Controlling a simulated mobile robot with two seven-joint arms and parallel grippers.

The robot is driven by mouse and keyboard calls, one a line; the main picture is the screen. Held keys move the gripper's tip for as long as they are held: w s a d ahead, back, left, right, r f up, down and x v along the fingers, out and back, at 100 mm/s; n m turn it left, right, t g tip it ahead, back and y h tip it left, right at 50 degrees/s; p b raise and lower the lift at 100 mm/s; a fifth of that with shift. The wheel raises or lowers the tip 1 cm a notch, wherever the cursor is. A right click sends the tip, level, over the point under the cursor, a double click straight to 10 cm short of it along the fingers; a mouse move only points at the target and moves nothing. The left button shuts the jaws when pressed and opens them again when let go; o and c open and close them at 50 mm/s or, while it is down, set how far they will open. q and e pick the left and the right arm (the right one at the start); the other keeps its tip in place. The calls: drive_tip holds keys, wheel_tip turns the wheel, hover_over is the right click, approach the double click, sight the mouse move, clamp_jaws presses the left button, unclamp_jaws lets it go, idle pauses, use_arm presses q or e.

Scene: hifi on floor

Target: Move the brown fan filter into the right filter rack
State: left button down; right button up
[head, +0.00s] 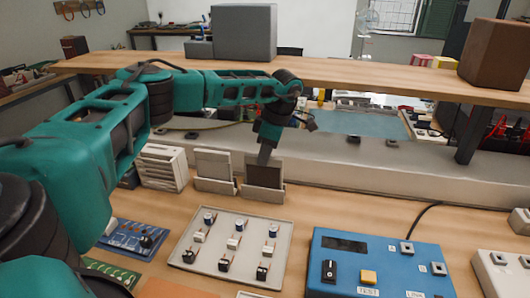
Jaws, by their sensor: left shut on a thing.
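The brown fan filter (264,174) is a dark brown upright plate in the right filter rack (262,195), a light grey holder on the workbench. Its lower edge is hidden behind the rack's front wall. My left gripper (265,155) points down from above and is shut on the filter's top edge, covering part of it. The left filter rack (214,187), just to the left, holds a greyer upright plate (212,163). My right gripper is not in view.
A white slotted stack (162,167) stands left of the racks. In front lie a grey tray with small parts (185,251) and a blue test box (390,285). A wooden shelf (380,78) runs above, behind my left gripper, carrying a grey box (244,32) and a brown box (497,55).

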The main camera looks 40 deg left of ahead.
use_arm(q)
drive_tip(key=c, duration=0.6)
unclamp_jaws()
drive_tip(key=shift+a+p+v, duration=0.25)
drive_tip(key=shift+p+v, duration=0.8)
drive_tip(key=shift+v, duration=0.05)
drive_tip(key=shift+s+r, duration=0.15)
drive_tip(key=shift+r, duration=0.1)
drive_tip(key=shift+a+v, duration=0.15)
drive_tip(key=shift+v, duration=0.65)
drive_tip(key=shift+a+v, duration=0.2)
drive_tip(key=shift+v, duration=0.65)
drive_tip(key=shift+s+r, duration=0.1)
drive_tip(key=shift+s, duration=0.1)
